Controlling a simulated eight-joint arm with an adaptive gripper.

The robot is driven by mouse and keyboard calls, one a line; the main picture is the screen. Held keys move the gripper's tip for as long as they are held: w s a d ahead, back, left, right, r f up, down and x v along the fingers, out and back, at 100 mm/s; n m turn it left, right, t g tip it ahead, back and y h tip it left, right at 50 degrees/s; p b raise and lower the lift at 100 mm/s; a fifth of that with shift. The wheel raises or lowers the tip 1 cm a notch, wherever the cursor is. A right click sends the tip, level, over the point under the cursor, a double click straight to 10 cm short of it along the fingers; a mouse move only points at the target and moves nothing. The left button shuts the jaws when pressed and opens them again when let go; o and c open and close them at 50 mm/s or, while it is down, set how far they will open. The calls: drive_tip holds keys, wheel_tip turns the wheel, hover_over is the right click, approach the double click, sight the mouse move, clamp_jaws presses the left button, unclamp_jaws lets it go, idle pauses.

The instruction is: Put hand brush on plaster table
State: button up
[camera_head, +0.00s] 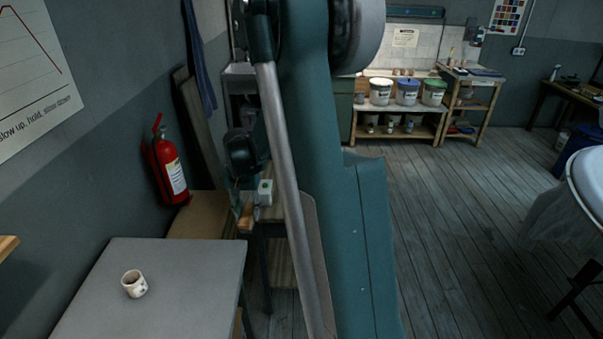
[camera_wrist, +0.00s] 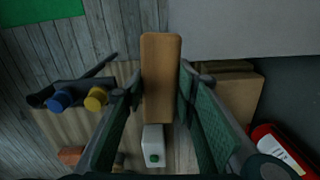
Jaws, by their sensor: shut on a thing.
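The hand brush (camera_wrist: 161,78), a long tan wooden block with rounded corners, is between the green-padded fingers of my gripper (camera_wrist: 160,95) in the wrist view. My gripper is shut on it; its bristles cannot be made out. In the head view my gripper (camera_head: 241,198) points down just right of a grey-topped table, and the brush there is small and hard to tell apart. The grey table (camera_head: 185,275), seemingly the plaster table, stands at the lower left. Its top also shows at the upper right of the wrist view (camera_wrist: 245,28), beside the brush.
A white mug (camera_head: 135,284) stands on the grey table; the rest of its visible top is clear. A white box with a green button (camera_wrist: 153,146) sits below my gripper on a wooden surface. A red fire extinguisher (camera_head: 170,170) hangs on the left wall. Lidded buckets (camera_head: 407,91) stand far back.

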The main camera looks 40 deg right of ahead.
drive_tip(key=s+d+m, duration=0.3)
drive_tip(key=d+m, duration=0.2)
drive_tip(key=d, duration=0.7)
drive_tip(key=s+d+m, duration=0.3)
drive_tip(key=d+m, duration=0.3)
drive_tip(key=d, duration=0.6)
drive_tip(key=s+d+m+p, duration=0.1)
drive_tip(key=s+d+m, duration=0.2)
drive_tip(key=d, duration=1)
drive_tip(key=m, duration=0.3)
drive_tip(key=shift+r, duration=0.15)
drive_tip(key=shift+f, duration=3.15)
drive_tip(key=shift+f, duration=0.1)
drive_tip(key=shift+f, duration=1.75)
drive_tip(key=shift+f+b, duration=0.15)
drive_tip(key=shift+b, duration=0.25)
drive_tip(key=o, duration=0.9)
